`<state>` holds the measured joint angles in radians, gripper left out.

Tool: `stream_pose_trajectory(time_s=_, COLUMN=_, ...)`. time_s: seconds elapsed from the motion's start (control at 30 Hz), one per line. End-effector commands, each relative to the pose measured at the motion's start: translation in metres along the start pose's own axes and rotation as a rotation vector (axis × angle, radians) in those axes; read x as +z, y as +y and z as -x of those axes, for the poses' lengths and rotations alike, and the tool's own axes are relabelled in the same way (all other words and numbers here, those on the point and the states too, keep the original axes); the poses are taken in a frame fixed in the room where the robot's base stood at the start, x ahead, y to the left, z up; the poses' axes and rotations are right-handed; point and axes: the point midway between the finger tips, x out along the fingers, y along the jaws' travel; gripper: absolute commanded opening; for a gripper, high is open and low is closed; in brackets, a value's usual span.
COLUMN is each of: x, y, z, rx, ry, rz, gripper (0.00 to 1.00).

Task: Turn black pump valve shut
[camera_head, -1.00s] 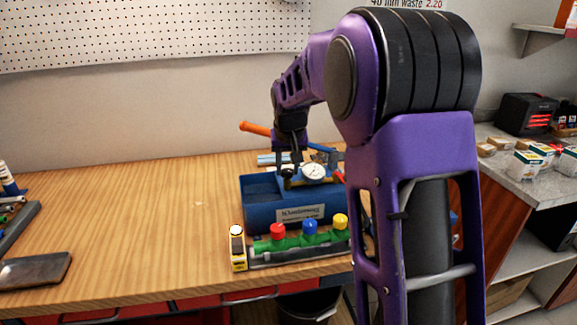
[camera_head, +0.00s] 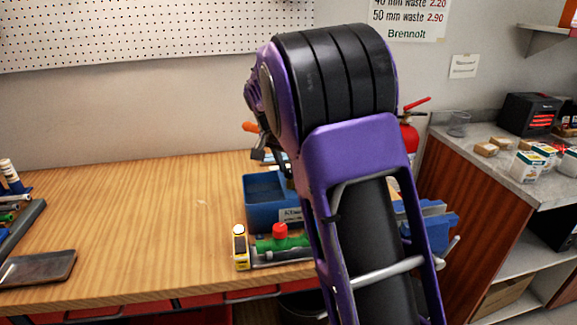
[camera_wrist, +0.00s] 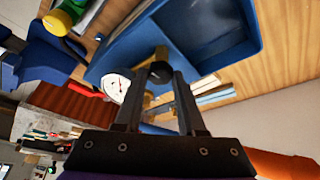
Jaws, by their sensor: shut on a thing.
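The black pump valve knob (camera_wrist: 160,72) shows in the wrist view between the two fingers of my gripper (camera_wrist: 159,80), which is shut on it. Brass fittings (camera_wrist: 160,52) run beside the knob, and a round white gauge (camera_wrist: 117,87) is just left of the left finger. The blue pump tank (camera_wrist: 110,62) lies beyond the fingertips. In the head view the tank (camera_head: 262,208) stands on the wooden bench, its right part hidden by my arm. Knob and gauge are hidden there. I cannot tell how far the valve is turned.
A blue vise (camera_head: 432,225) is right of my arm. The bench's left middle is clear. A dark flat object (camera_head: 40,268) lies at front left.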

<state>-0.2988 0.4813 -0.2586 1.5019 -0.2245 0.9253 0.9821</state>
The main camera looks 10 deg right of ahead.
Motion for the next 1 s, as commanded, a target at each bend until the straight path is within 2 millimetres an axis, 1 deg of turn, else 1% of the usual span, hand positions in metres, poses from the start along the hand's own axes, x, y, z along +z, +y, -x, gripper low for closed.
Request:
stream_pose_trajectory(time_s=0.47, x=0.0004, y=-0.0001, z=-0.0004, rx=0.006, ry=-0.002, rz=-0.016, gripper=0.00)
stream_pose_trajectory(time_s=0.5, x=0.0004, y=-0.0001, z=-0.0004, rx=0.006, ry=-0.002, rz=-0.016, gripper=0.41)
stream_pose_trajectory(time_s=0.57, x=0.0004, y=-0.0001, z=-0.0004, rx=0.006, ry=-0.002, rz=-0.015, gripper=0.52)
stream_pose_trajectory(time_s=0.6, x=0.0004, y=-0.0001, z=-0.0004, rx=0.006, ry=-0.002, rz=-0.015, gripper=0.59)
stream_pose_trajectory(time_s=0.67, x=0.0004, y=-0.0001, z=-0.0004, rx=0.006, ry=-0.002, rz=-0.015, gripper=0.69)
stream_pose_trajectory(time_s=1.0, x=0.0000, y=-0.0004, z=0.0026, rx=0.005, ry=-0.001, rz=-0.014, gripper=0.69)
